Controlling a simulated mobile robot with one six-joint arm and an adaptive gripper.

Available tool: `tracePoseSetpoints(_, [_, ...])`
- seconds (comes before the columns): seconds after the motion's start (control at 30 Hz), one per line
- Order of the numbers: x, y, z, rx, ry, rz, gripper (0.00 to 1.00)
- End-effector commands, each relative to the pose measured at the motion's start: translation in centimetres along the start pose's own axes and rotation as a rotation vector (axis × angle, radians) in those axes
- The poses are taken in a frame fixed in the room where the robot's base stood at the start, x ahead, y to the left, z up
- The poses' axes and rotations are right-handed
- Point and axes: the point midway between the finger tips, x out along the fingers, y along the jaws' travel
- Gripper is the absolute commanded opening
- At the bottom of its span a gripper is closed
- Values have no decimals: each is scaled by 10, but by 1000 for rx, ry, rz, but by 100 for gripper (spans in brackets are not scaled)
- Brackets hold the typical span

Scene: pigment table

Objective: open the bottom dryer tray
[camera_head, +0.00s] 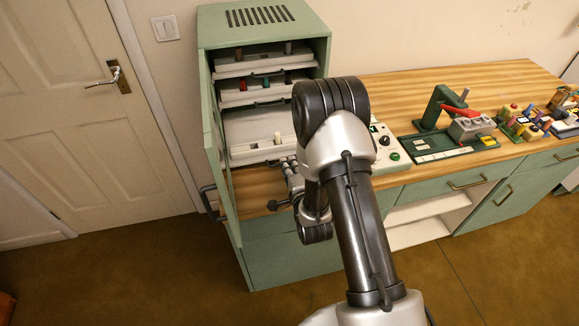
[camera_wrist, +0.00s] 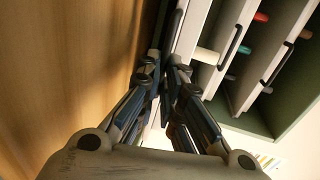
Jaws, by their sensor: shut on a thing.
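The green dryer cabinet (camera_head: 315,45) stands on the table with its door (camera_head: 216,165) swung open at the left. The bottom dryer tray (camera_head: 245,154) is white, with a pale piece standing near its front. More of its floor shows than in the trays above. My gripper (camera_head: 289,168) is low at the tray's front, partly hidden behind my arm. In the wrist view my gripper (camera_wrist: 167,82) has its fingers closed together at the bottom tray's front (camera_wrist: 189,32), apparently on its dark handle. The grip point is mostly hidden by the fingers.
Two upper trays sit above, the middle one (camera_head: 233,97) with red and green pieces and the top one (camera_head: 235,67). The wooden tabletop (camera_head: 400,85) holds a white control box (camera_head: 389,148), a green press (camera_head: 434,108) and small coloured blocks at right.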

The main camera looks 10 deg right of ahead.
Motion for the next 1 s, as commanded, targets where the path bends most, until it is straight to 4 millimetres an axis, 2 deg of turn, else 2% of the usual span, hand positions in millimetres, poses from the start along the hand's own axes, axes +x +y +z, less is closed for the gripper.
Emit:
tracePoseSetpoints(0.13, [0,1,0,0,0,2,0])
tracePoseSetpoints(0.17, [0,1,0,0,0,2,8])
tracePoseSetpoints(0.27, [0,0,0,0,0,1,15])
tracePoseSetpoints(0.63, [-4,0,0,0,0,1,15])
tracePoseSetpoints(0.77, [-20,0,0,0,0,2,15])
tracePoseSetpoints(1.0, [-59,1,0,0,1,3,15])
